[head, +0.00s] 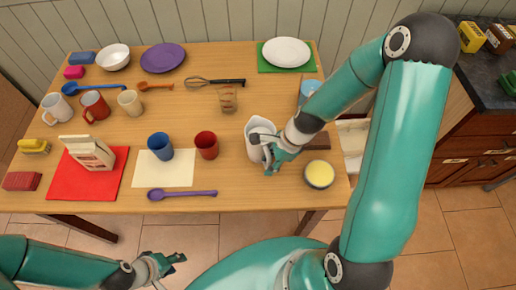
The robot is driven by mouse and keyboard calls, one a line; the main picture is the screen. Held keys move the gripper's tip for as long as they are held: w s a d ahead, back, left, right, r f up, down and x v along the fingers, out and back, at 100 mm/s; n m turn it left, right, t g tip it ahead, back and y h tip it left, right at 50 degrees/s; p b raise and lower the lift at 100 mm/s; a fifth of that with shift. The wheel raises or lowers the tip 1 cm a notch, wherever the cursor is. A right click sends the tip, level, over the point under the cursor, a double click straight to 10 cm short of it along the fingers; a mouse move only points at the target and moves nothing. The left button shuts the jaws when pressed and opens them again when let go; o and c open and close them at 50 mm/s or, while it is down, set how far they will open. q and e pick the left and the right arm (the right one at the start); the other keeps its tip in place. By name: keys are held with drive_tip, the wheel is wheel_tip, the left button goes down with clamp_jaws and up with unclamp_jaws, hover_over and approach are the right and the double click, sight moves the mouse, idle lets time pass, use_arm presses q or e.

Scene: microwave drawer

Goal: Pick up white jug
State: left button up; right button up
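The white jug (254,148) stands on the wooden table, right of the red cup, in the head view. My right gripper (270,168) is at the jug's right front side and covers part of it. The fingers are small here, and I cannot tell whether they touch or grip the jug. My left gripper (178,263) is low in the picture, in front of the table and away from the objects. Its two fingers appear apart with nothing between them.
A red cup (207,145) and a blue cup (160,146) stand left of the jug. A bowl with yellow contents (319,174) is just right of my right gripper. A glass (228,99) stands behind. The front table strip between the purple spoon (182,194) and bowl is clear.

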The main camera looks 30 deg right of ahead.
clamp_jaws()
drive_tip(key=shift+r, duration=0.2)
drive_tip(key=shift+w+r+p, duration=0.1)
drive_tip(key=shift+r+p, duration=0.3)
drive_tip(key=shift+r, duration=0.15)
wheel_tip(320, 180, up, 8)
drive_tip(key=p, duration=0.3)
wheel_tip(320, 180, up, 11)
drive_tip(key=shift+f, duration=0.15)
